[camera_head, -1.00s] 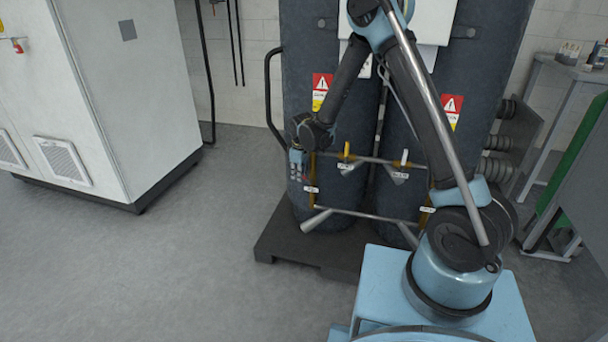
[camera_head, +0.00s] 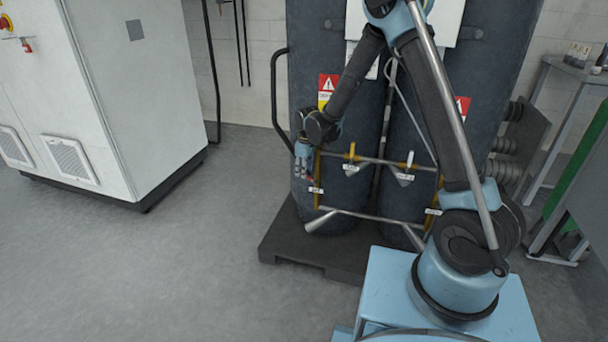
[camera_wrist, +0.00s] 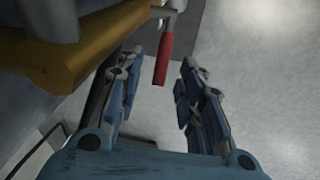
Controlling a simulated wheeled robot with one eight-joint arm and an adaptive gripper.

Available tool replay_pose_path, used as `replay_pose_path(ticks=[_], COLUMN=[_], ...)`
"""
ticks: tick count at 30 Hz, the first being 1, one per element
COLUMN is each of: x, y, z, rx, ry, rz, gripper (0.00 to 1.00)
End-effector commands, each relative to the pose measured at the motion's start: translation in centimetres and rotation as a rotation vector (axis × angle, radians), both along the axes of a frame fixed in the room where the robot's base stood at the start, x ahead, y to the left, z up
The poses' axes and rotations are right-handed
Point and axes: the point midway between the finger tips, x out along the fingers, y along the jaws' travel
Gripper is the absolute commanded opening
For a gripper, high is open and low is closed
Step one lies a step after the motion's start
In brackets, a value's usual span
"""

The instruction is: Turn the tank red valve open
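The red valve handle (camera_wrist: 163,58) shows in the wrist view, hanging from a metal fitting at the top of the picture. My gripper (camera_wrist: 158,80) is open, with one blue finger on each side of the handle. The handle's lower end lies between the fingertips in this view, with gaps on both sides. In the head view my gripper (camera_head: 303,174) is at the left end of the pipe frame, in front of the left dark tank (camera_head: 335,60). A small bit of red shows beside the gripper there, mostly hidden.
A yellow-brown pipe (camera_wrist: 85,62) runs close by the left finger in the wrist view. Yellow-handled valves (camera_head: 351,152) sit on the pipe frame to the right. A white cabinet (camera_head: 130,90) stands at the left, with clear floor (camera_head: 180,250) between.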

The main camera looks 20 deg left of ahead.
Motion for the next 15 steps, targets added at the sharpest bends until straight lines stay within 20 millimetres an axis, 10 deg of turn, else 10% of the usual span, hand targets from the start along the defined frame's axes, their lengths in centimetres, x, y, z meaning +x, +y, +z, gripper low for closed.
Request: replay_pose_path(ticks=[15], x=[-1.1], y=[-0.8], z=[7.2], rx=[0.000], ry=[0.000], rz=[0.000], gripper=[0.35])
